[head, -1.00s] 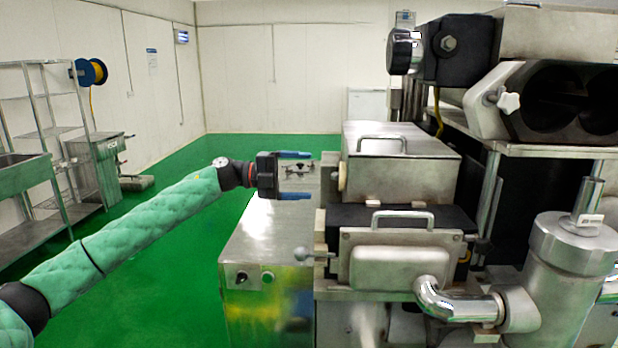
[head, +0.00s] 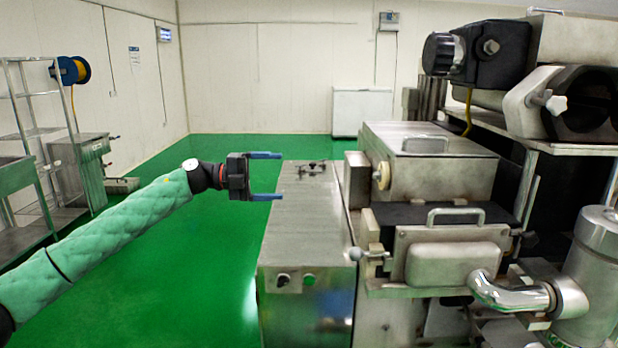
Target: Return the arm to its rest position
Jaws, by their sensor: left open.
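My left arm, in a green quilted sleeve, reaches in from the lower left in the head view. Its gripper (head: 266,176) is open and empty, with two blue fingers pointing right, one above the other. In the picture it lies just left of the top of the steel cabinet (head: 305,225), and no contact shows. The encrusting machine (head: 430,180) stands to the right of the gripper, with clear space between them. My right gripper is not in the picture.
A metal shelf rack (head: 35,130) and a steel sink (head: 15,180) stand at the left. A white chest (head: 362,111) stands by the back wall. A steel pipe (head: 505,292) juts from the machine's front. The green floor (head: 200,270) between rack and cabinet is clear.

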